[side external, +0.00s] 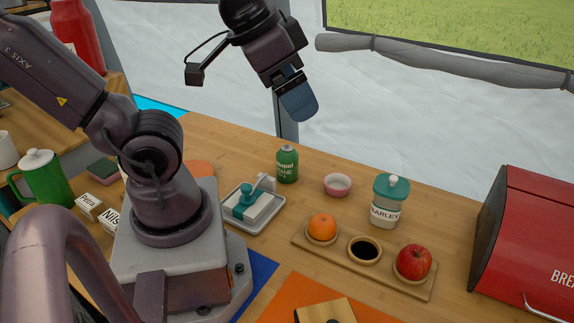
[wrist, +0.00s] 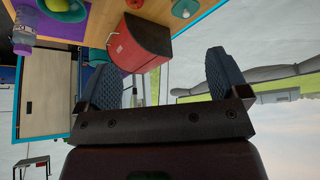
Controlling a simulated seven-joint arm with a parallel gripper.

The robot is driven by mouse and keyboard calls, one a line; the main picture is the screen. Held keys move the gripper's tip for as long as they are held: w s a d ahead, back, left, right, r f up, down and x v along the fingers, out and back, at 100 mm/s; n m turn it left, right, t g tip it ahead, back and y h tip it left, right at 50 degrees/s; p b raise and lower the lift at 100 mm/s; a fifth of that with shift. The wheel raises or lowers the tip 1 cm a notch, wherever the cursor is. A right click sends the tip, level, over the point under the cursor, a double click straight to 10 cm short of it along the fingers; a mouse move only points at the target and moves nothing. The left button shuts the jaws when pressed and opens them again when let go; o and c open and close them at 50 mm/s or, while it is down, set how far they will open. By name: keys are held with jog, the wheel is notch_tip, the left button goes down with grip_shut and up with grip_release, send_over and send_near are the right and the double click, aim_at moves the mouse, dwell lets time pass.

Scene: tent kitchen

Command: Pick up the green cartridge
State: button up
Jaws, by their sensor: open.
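The green cartridge (side external: 287,165) is a small green canister with a grey top and white lettering. I do not see the cartridge in the wrist view.
A barley jar (side external: 386,203) and a wooden tray (side external: 312,247) with an orange (side external: 322,227) and an apple (side external: 413,261) are to the right. A red bread bin (side external: 530,243) stands far right.

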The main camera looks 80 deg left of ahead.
jog(key=m+g+y, duration=1.2)
jog(key=g+y, duration=0.3)
send_over(295, 162)
notch_tip(295, 162, down, 25)
notch_tip(295, 162, down, 6)
jog(key=shift+r, duration=0.1)
jog(key=shift+x, duration=1.05)
jog(key=shift+s+a+r, duration=0.1)
jog(key=shift+a, duration=0.25)
